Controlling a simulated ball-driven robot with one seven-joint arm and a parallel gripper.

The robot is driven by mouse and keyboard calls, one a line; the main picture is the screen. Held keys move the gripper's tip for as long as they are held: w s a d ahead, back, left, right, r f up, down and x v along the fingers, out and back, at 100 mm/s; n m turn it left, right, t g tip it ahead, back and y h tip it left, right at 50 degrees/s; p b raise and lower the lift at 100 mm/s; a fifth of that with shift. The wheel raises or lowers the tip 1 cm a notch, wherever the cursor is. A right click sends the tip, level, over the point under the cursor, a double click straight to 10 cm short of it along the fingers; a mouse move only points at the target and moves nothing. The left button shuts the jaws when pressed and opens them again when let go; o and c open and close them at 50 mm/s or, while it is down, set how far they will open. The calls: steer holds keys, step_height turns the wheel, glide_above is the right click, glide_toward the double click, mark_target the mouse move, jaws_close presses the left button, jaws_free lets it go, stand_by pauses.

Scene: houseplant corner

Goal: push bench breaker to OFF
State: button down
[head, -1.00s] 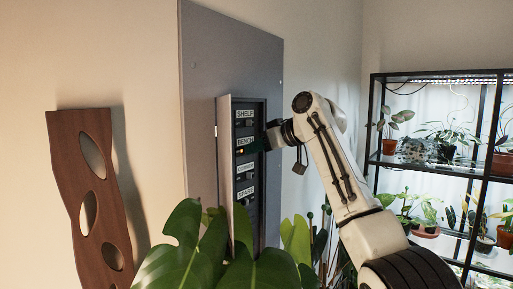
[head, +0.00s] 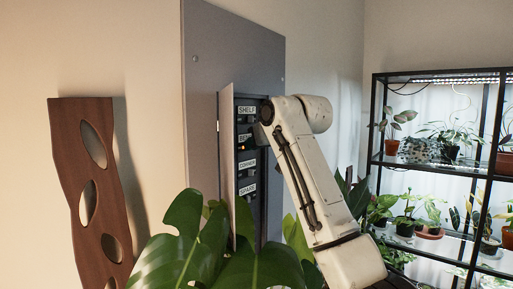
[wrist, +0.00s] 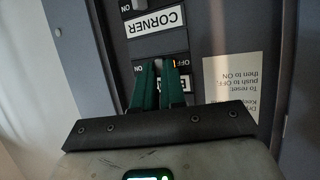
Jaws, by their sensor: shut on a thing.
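The breaker panel (head: 228,160) hangs on the wall with its door open, showing a column of labelled breaker rows. The bench label (head: 243,139) is partly covered by my arm in the head view. In the wrist view, which is upside down, the bench label (wrist: 183,84) sits behind my fingers, with ON and OFF marks at either side of its row. My gripper (wrist: 160,66) has two green fingers at the bench row, a small gap between them, shut on the bench breaker's handle.
The corner row (wrist: 158,40) adjoins the bench row. A printed reset note (wrist: 231,82) is on the panel. A large-leaved plant (head: 205,240) stands in front of the panel's lower part. A plant shelf (head: 440,165) is at right, a wooden wall piece (head: 92,180) at left.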

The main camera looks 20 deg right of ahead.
stand_by(0.3)
steer(key=c, duration=1.2)
jaws_free()
